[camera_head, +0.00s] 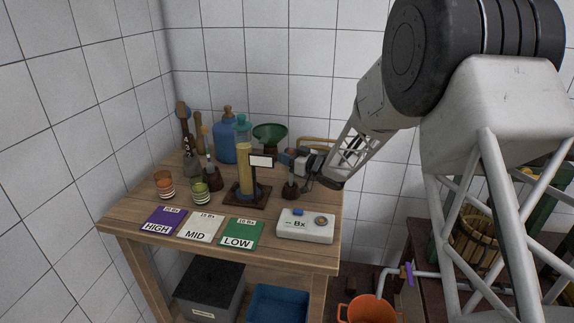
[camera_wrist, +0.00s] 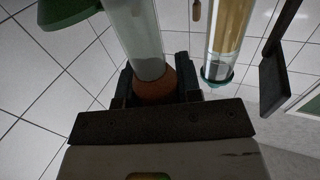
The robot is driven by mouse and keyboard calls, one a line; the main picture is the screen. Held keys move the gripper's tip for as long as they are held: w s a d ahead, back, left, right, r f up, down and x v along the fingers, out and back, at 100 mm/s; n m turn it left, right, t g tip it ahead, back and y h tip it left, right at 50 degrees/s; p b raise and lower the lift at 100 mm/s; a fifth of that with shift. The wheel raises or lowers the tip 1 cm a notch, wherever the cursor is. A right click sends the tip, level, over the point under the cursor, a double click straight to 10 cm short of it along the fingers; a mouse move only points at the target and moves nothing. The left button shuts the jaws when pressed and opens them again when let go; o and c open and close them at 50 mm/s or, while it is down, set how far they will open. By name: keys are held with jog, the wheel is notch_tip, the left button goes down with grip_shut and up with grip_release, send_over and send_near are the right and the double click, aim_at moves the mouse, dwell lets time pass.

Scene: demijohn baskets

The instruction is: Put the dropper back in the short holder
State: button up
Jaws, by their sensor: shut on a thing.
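My gripper (camera_head: 287,158) is shut on the reddish-brown bulb of the dropper (camera_wrist: 154,88). The dropper's clear glass tube runs away from the jaws in the wrist view. In the head view, the dropper sits below my jaws, directly over a short dark wooden holder (camera_head: 290,189) on the table. I cannot tell whether its tip is inside the holder or just above it. The holder does not show clearly in the wrist view.
A tall amber-filled cylinder (camera_head: 245,168) stands left of my gripper, close beside it in the wrist view (camera_wrist: 228,40). A green funnel (camera_head: 270,131) is behind. A white Bx meter (camera_head: 305,226) and coloured cards (camera_head: 241,234) lie in front. Bottles and cups crowd the left.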

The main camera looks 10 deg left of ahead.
jog(key=shift+f, duration=1.6)
jog(key=shift+f, duration=0.1)
jog(key=o, duration=0.9)
jog(key=shift+d, duration=0.15)
jog(key=v, duration=1.1)
jog(key=shift+s+d, duration=0.15)
jog(key=shift+d, duration=0.2)
jog(key=shift+r, duration=0.2)
